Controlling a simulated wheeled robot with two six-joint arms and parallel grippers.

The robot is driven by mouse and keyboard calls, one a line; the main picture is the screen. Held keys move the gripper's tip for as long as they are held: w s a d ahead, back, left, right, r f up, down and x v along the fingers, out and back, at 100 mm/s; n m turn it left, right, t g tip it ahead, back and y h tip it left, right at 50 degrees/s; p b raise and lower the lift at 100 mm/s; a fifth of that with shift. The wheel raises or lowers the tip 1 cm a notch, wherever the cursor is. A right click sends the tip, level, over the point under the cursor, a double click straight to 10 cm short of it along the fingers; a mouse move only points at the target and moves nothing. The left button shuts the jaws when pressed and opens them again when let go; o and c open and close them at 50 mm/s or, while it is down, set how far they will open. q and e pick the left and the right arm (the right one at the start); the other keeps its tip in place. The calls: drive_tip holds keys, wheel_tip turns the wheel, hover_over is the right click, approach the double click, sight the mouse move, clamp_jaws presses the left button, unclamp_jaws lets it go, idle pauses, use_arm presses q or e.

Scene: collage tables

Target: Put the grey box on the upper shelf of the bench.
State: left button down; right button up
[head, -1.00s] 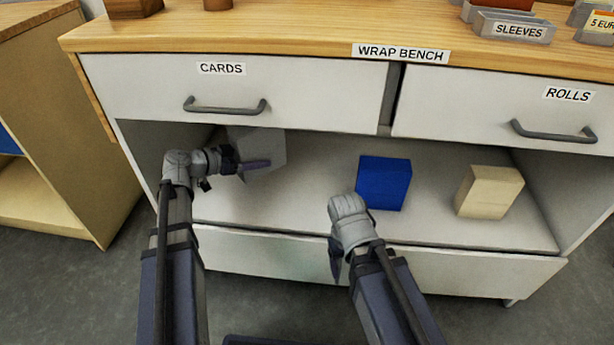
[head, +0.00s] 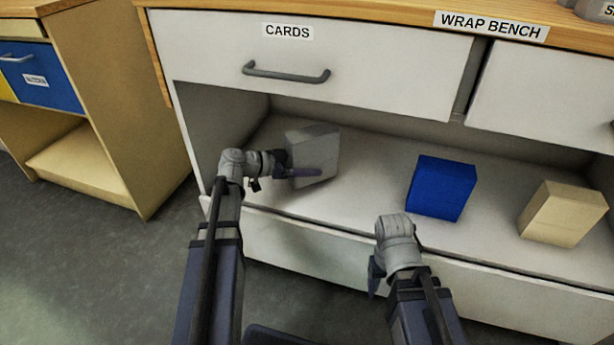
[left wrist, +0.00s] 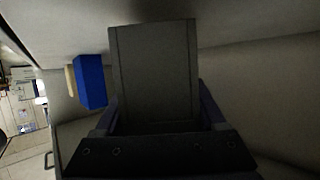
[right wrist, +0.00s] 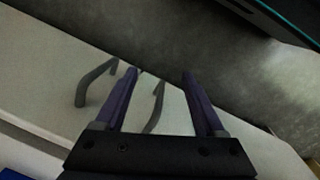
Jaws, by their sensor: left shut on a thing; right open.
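The grey box (head: 316,148) is at the left end of the open shelf (head: 385,160) under the drawers of the bench. My left gripper (head: 300,168) is shut on it. In the left wrist view the grey box (left wrist: 155,70) stands between the two fingers and fills the middle. Whether its base touches the shelf I cannot tell. My right gripper (head: 378,272) hangs in front of the bench's lower front, and its fingers are mostly hidden in the head view. In the right wrist view my right gripper (right wrist: 160,75) is open and empty.
A blue box (head: 441,188) and a cream box (head: 563,213) stand on the same shelf to the right. The CARDS drawer (head: 390,62) is shut above. The wooden bench top (head: 370,14) is the upper edge. A wooden cabinet (head: 110,90) stands at the left, with floor between.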

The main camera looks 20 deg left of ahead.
use_arm(q)
wheel_tip(320, 180, down, 2)
drive_tip(key=shift+f+b, duration=0.2)
drive_tip(key=shift+b, duration=0.55)
drive_tip(key=shift+r, duration=0.1)
use_arm(e)
wheel_tip(320, 180, down, 2)
drive_tip(key=shift+f, duration=0.15)
use_arm(q)
unclamp_jaws()
drive_tip(key=p+v, duration=0.4)
drive_tip(key=v, duration=0.7)
drive_tip(key=shift+s+a+r+p, duration=0.1)
drive_tip(key=shift+s+a+p, duration=0.1)
drive_tip(key=shift+p, duration=0.2)
drive_tip(key=shift+s+a, duration=0.15)
use_arm(e)
wheel_tip(320, 180, up, 5)
drive_tip(key=shift+f, duration=0.2)
